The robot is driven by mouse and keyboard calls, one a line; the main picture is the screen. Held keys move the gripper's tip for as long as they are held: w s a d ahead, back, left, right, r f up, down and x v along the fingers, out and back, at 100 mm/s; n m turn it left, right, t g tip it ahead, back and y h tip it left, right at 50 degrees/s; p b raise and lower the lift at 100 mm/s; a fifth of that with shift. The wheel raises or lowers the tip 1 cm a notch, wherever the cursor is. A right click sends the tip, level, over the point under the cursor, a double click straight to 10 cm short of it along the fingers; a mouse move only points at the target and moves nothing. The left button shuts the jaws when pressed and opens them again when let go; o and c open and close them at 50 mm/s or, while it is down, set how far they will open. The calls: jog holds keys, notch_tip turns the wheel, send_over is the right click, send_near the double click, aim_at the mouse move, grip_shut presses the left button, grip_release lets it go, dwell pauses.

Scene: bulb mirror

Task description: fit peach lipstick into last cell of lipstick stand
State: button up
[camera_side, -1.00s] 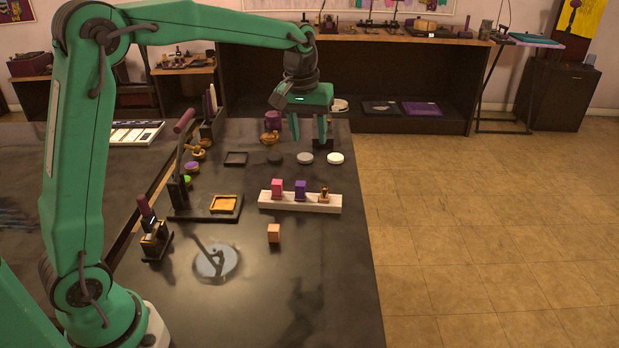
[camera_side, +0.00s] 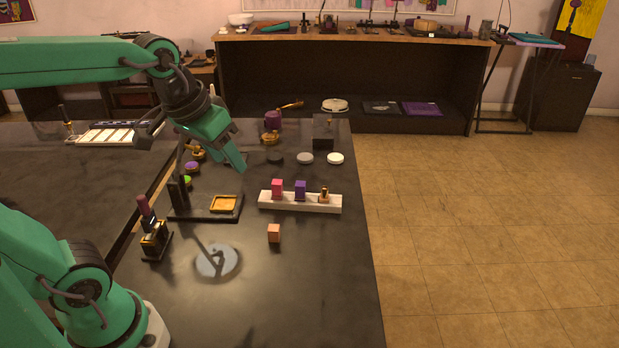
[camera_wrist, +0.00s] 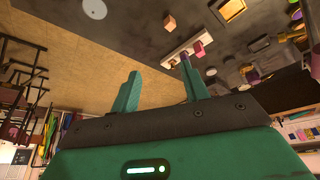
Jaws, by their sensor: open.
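The peach lipstick (camera_side: 274,233) is a small peach block standing on the dark table, in front of the stand. It also shows in the wrist view (camera_wrist: 169,23), near the top. The lipstick stand (camera_side: 300,207) is a long pale strip holding a pink piece (camera_side: 277,188), a purple piece (camera_side: 300,188) and a small gold piece at its right end (camera_side: 324,195). My gripper (camera_side: 241,163) is open and empty, tilted in the air up and left of the stand in the side view. In the wrist view my gripper's fingers (camera_wrist: 160,78) are well apart.
A press-like device with a gold-filled pan (camera_side: 224,204) stands left of the stand. A round mirror-like disc (camera_side: 216,262) lies in front, with a dark lipstick holder (camera_side: 154,240) to its left. Small round discs (camera_side: 305,158) lie behind. The table's front right is clear.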

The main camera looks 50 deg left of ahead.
jog(key=s+f+m, duration=0.1)
jog(key=s+f, duration=0.2)
jog(key=s, duration=0.2)
jog(key=shift+s+d+t, duration=0.15)
jog(key=shift+s+t, duration=0.2)
jog(key=shift+t, duration=0.05)
